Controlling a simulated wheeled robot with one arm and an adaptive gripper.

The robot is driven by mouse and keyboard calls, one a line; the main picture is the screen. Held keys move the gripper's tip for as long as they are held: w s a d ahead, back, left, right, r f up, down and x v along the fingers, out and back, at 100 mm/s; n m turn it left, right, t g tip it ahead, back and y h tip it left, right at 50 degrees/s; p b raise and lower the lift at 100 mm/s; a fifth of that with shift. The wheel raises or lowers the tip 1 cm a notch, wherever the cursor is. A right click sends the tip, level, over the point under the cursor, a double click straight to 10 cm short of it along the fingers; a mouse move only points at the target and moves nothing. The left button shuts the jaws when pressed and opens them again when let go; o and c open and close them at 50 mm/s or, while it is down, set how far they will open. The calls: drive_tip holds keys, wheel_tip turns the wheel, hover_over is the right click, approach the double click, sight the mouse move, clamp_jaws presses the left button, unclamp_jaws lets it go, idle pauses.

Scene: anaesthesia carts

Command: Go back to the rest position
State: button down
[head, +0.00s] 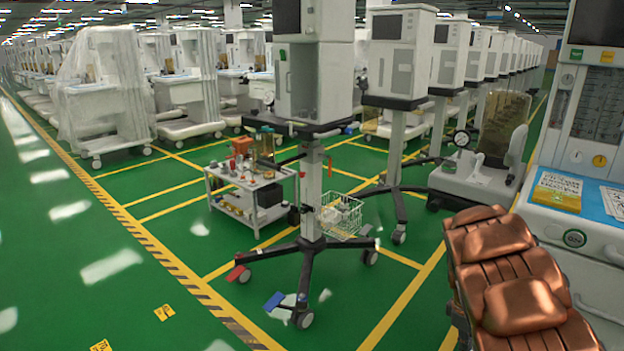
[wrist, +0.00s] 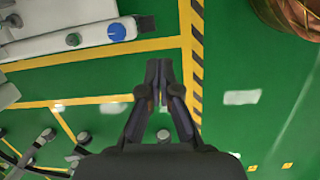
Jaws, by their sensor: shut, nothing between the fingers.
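My gripper (wrist: 158,80) shows in the wrist view, with its two dark fingers together and nothing between them. It hangs over the green floor (wrist: 235,75), close to a yellow line and a black-and-yellow striped line. My gripper does not show in the head view.
A wheeled stand (head: 311,190) with a monitor box is ahead in the head view. A white cart (head: 245,205) with small items stands behind it. A brown padded chair (head: 505,265) and an anaesthesia machine (head: 570,215) are at the right. The floor at left (head: 120,220) is clear.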

drive_tip(key=s+a+r+m+p, duration=0.25)
drive_tip(key=s+r+p, duration=0.25)
drive_tip(key=r, duration=0.5)
drive_tip(key=s+a+r+m+p, duration=0.1)
drive_tip(key=s+a+r+p, duration=0.35)
drive_tip(key=r, duration=0.65)
drive_tip(key=s+a+r+m+p, duration=0.25)
drive_tip(key=s+r+p, duration=0.3)
drive_tip(key=r, duration=0.45)
drive_tip(key=s+a+r+m+y+p, duration=0.1)
drive_tip(key=s+a+r+p, duration=0.4)
drive_tip(key=s+r+p, duration=0.2)
drive_tip(key=s+a+r+m+y+p, duration=0.1)
drive_tip(key=s+a+r+p, duration=0.5)
drive_tip(key=s+r, duration=0.5)
drive_tip(key=shift+s+r+m+g+p, duration=0.15)
drive_tip(key=shift+s+m+g+p, duration=0.2)
drive_tip(key=shift+s+p, duration=0.65)
drive_tip(key=shift+w+d, duration=0.2)
drive_tip(key=shift+w, duration=0.1)
